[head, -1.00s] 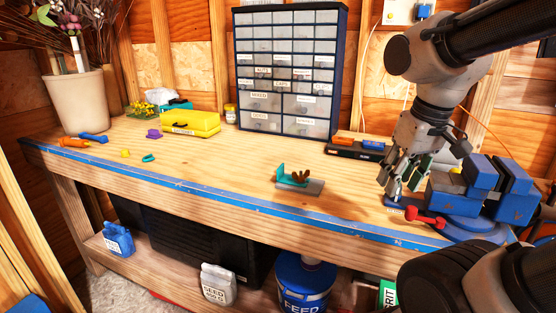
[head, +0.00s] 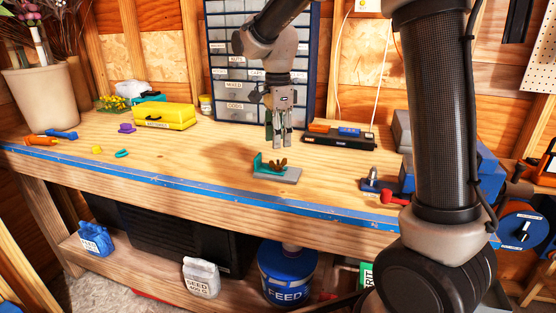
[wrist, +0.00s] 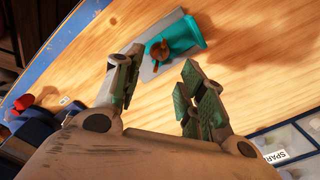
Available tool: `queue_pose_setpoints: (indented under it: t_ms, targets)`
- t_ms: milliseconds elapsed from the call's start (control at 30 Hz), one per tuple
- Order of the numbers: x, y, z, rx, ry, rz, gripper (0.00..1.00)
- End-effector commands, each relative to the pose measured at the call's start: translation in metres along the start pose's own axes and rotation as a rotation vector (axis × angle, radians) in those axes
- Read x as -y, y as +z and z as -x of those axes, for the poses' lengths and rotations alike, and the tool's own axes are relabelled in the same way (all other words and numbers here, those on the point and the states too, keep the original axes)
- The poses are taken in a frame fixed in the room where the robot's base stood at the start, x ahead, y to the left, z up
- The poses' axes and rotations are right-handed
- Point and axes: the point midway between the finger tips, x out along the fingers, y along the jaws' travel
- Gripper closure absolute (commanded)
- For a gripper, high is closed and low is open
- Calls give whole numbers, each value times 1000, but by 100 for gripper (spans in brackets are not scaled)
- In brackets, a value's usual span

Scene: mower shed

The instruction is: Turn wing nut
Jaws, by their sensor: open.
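A brown wing nut (head: 280,163) sits on a small grey plate (head: 288,177) with a teal bracket (head: 259,164), on the workbench near its front edge. In the wrist view the wing nut (wrist: 159,49) stands beside the teal bracket (wrist: 186,35), on the grey plate (wrist: 146,72). My gripper (head: 281,143) points down above and slightly behind the plate, apart from the wing nut. In the wrist view its two fingers (wrist: 157,78) are spread with nothing between them.
The workbench top (head: 200,160) is clear left of the plate. A drawer cabinet (head: 232,101) stands behind my gripper, with a black tray (head: 340,140) to its right. A red-handled vise (head: 391,198) is at the right. A yellow case (head: 163,116) lies at the back left.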

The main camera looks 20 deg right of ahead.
Motion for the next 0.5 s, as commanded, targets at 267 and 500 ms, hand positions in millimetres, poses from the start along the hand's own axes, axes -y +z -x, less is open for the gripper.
queue_pose_setpoints:
  t_ms: [267,500]
  targets:
    - [-1,0,-43,-1,4,-6,60]
    - [-1,0,-72,-1,2,-5,60]
